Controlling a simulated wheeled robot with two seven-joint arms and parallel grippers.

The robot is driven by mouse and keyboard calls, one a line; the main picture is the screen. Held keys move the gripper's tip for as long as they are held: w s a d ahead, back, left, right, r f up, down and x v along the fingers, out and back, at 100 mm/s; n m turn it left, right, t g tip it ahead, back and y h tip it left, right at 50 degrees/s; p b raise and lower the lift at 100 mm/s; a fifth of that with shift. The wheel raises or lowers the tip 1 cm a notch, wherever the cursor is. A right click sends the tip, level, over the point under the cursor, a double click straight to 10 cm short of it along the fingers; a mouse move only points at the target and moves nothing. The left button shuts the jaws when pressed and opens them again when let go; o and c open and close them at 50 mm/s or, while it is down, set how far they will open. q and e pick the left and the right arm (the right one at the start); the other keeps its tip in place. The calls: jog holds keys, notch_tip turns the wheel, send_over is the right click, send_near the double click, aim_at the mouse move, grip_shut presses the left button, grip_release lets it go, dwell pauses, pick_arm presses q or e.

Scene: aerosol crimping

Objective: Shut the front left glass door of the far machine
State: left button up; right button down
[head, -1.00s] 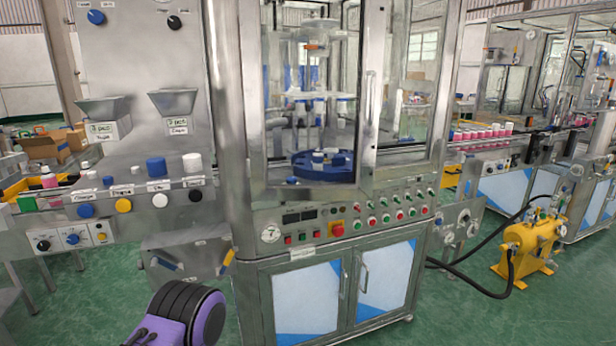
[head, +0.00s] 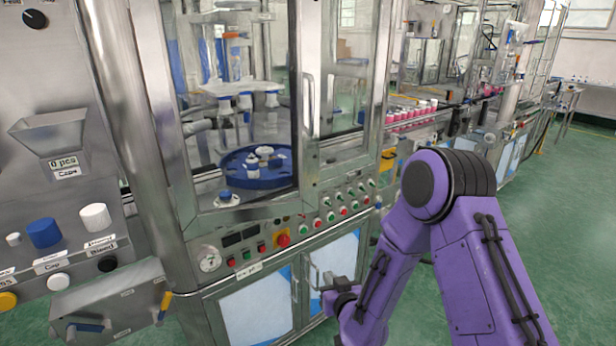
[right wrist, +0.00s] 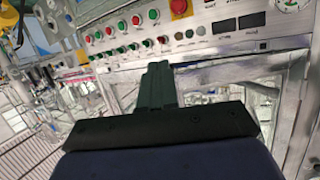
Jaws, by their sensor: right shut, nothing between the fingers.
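The far machine (head: 410,92) stands behind and to the right of the nearest one, with metal-framed clear panels. It is small here, and I cannot tell which of its doors stands open. The nearest machine has a large left glass panel (head: 240,110) and a right glass panel (head: 338,85), with a vertical handle (head: 309,105) between them. My right gripper (head: 322,288) is shut and empty, low in front of the nearest machine's lower cabinet doors. It also shows in the right wrist view (right wrist: 158,72), below the button panel. My left gripper is out of view.
The button panel (head: 330,212) is above my right gripper. A steel station (head: 50,170) with a hopper and caps stands at left. Pink bottles (head: 412,115) line a conveyor at right. Green floor (head: 570,200) is open at far right.

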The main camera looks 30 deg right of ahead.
aim_at(310, 192)
jog(key=w+d+r+t+h+p, duration=0.1)
jog(key=w+r+t, duration=0.1)
jog(key=r, duration=0.5)
jog(key=w+d+r+t+p, duration=0.1)
jog(key=w+r, duration=0.2)
jog(key=r, duration=0.4)
jog(key=shift+n, duration=0.3)
jog(key=p+x, duration=0.4)
jog(key=x, duration=0.9)
jog(key=shift+w+d, duration=0.2)
jog(key=shift+d, duration=0.05)
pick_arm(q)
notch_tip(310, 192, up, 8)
pick_arm(e)
jog(key=shift+f, duration=0.1)
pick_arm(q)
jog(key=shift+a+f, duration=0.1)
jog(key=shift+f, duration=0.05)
